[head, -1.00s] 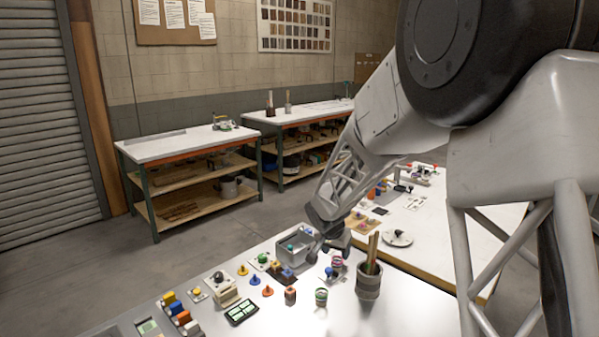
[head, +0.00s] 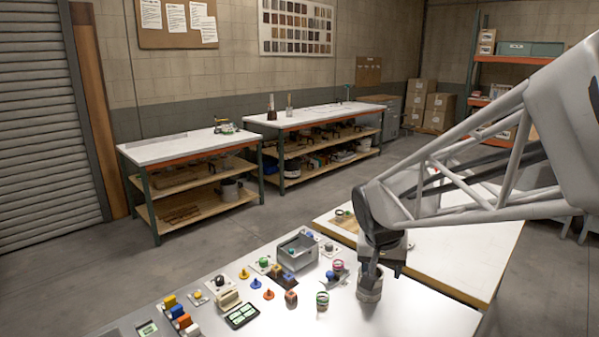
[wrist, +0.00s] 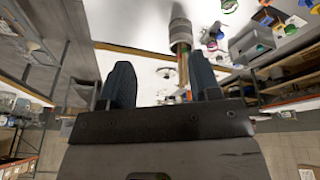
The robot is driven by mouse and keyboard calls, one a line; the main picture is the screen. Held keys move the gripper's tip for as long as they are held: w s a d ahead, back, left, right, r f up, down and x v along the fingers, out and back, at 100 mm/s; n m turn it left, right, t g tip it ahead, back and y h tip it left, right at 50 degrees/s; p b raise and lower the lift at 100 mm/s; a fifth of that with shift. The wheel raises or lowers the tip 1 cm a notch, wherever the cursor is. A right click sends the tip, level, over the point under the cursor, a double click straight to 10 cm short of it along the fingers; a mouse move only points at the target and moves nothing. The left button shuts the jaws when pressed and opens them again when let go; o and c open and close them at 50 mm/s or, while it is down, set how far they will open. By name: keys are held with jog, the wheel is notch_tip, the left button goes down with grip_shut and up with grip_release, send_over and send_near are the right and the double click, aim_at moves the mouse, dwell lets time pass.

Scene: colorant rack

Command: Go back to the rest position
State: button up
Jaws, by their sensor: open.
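My gripper (head: 383,270) is in the head view at the right side of the near table, in front of the grey cup (head: 369,291), which it partly covers. In the wrist view its two dark fingers (wrist: 163,78) stand wide apart, with nothing held between them. The same cup with sticks shows beyond the fingers in the wrist view (wrist: 180,30). The rest position itself is not marked in any view.
The near table (head: 400,318) holds a grey bin (head: 297,252), colored knobs, blocks, a green-lit panel (head: 242,315) and small jars (head: 322,300). A second white table (head: 450,265) stands behind my gripper. Shelved benches line the back wall, with open floor before them.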

jog(key=s+d+r+n+y, duration=0.1)
jog(key=s+n, duration=0.2)
jog(key=s, duration=1.9)
jog(key=shift+s+r+y, duration=0.25)
jog(key=shift+y, duration=0.05)
